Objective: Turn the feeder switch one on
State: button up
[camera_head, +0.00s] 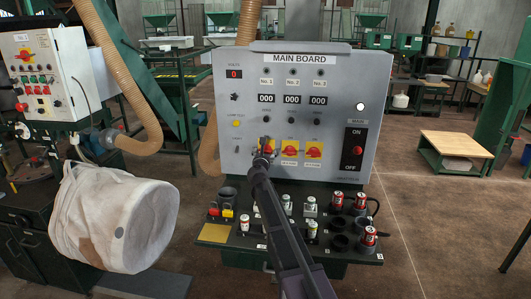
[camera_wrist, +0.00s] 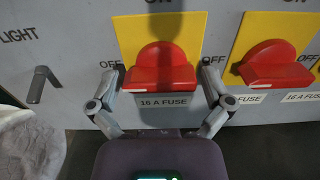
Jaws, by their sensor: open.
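The main board (camera_head: 230,130) is a grey panel with a row of red rotary switches on yellow plates. The leftmost switch, in the No. 1 column, is mostly hidden behind my gripper (camera_head: 264,150) in the head view. In the wrist view, a red switch knob (camera_wrist: 160,70) on a yellow plate sits centrally between my gripper's open fingers (camera_wrist: 160,76). One finger is on each side of the knob, near the OFF marks, with no clear contact. The knob's broad grip lies level. A "16 A FUSE" label is below it.
A second red switch (camera_wrist: 275,68) is close on the right in the wrist view. A small light toggle (camera_wrist: 38,90) is on the left. Below the board, a black shelf (camera_head: 225,234) holds several cans. A white bag (camera_head: 125,220) hangs at left.

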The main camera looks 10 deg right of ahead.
jog(key=c, duration=0.9)
jog(key=shift+m, duration=0.4)
jog(key=m, duration=0.7)
jog(key=shift+m, duration=0.4)
jog(key=m, duration=0.4)
jog(key=shift+m, duration=0.3)
jog(key=m, duration=0.4)
jog(key=shift+w+r+m, duration=0.1)
jog(key=shift+m, duration=0.3)
